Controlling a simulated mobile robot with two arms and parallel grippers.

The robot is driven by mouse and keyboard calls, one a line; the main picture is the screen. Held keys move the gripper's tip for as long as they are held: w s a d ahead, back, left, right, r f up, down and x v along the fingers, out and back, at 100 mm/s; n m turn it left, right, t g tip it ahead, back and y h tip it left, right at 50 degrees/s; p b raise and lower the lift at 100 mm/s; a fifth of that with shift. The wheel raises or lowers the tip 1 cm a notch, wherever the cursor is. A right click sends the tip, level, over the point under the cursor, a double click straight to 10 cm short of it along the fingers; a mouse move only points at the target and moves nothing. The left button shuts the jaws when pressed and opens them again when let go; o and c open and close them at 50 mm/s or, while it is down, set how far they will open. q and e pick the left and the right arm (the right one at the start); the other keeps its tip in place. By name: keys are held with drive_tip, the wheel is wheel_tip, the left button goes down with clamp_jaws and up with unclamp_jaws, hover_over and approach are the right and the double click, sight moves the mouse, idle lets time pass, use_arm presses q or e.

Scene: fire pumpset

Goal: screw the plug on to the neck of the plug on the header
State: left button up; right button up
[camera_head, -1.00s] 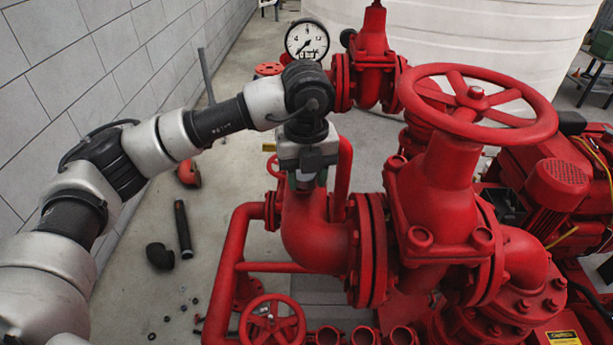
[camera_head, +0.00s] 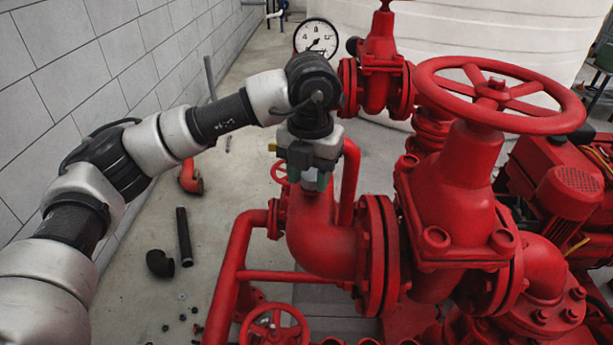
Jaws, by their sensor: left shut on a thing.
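My left gripper (camera_head: 314,184) points down at the top of the red pipe elbow (camera_head: 318,238) in the middle of the head view. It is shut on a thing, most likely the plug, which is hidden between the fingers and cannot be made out. The neck on the header is also hidden under the gripper, so I cannot tell whether plug and neck touch. My right gripper is not in view.
A large red handwheel valve (camera_head: 474,170) stands close to the right. A pressure gauge (camera_head: 316,38) and a smaller red valve (camera_head: 379,70) are behind. A small handwheel (camera_head: 274,326) is at the bottom. Loose black pipe pieces (camera_head: 184,236) lie on the floor at left.

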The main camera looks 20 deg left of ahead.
use_arm(q)
drive_tip(key=shift+d+m, duration=0.25)
drive_tip(key=shift+m, duration=0.55)
drive_tip(key=shift+c, duration=0.4)
drive_tip(key=shift+r+m+b, duration=0.2)
drive_tip(key=shift+m+b, duration=0.1)
drive_tip(key=shift+m, duration=0.3)
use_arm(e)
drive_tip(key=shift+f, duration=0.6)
